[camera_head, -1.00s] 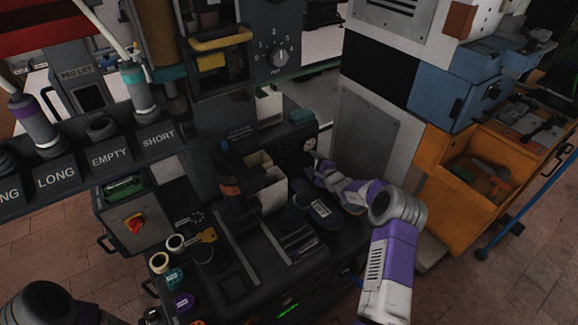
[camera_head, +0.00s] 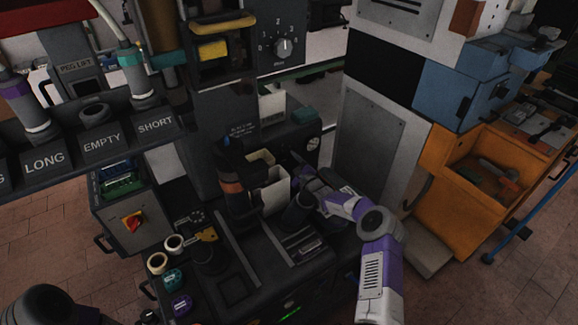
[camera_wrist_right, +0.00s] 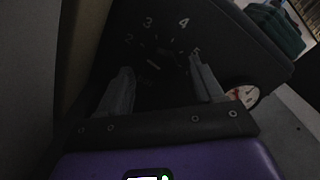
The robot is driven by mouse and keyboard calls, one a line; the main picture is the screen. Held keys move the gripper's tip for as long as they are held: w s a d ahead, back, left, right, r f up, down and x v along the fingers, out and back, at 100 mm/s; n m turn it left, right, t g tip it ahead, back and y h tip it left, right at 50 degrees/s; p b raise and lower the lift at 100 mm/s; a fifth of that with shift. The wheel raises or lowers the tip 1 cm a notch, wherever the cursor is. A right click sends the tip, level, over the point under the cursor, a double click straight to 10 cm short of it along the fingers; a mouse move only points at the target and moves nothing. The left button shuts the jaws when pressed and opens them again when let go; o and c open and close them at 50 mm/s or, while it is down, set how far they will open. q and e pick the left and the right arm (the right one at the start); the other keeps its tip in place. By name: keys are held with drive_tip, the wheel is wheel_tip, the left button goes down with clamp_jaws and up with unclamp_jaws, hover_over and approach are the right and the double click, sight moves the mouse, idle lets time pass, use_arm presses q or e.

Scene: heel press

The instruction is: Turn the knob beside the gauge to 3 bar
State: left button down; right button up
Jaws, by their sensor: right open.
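In the right wrist view, a dark dial face with pale numbers, 2 to 4 readable, lies ahead between my fingers. The knob (camera_wrist_right: 155,65) at its middle is very dark, with a short pale mark; its exact setting cannot be read. The round white gauge (camera_wrist_right: 246,95) is just right of the right finger; it also shows in the head view (camera_head: 313,144) on the dark machine. My right gripper (camera_wrist_right: 160,68) is open, its fingers either side of the knob; contact cannot be judged. In the head view the right gripper (camera_head: 299,164) is small and dark, hiding the knob.
White bins (camera_head: 270,190) stand left of my right gripper. A grey cabinet (camera_head: 370,150) is to its right. Several rings and tools lie on the dark bench.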

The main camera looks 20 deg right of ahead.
drive_tip(key=shift+w, duration=0.3)
drive_tip(key=shift+c, duration=0.3)
drive_tip(key=c, duration=1)
drive_tip(key=shift+m, duration=0.3)
drive_tip(key=shift+m+p, duration=0.6)
drive_tip(key=shift+m, duration=0.6)
drive_tip(key=shift+f+m+p, duration=0.1)
drive_tip(key=shift+m+p, duration=0.35)
drive_tip(key=shift+m, duration=1.85)
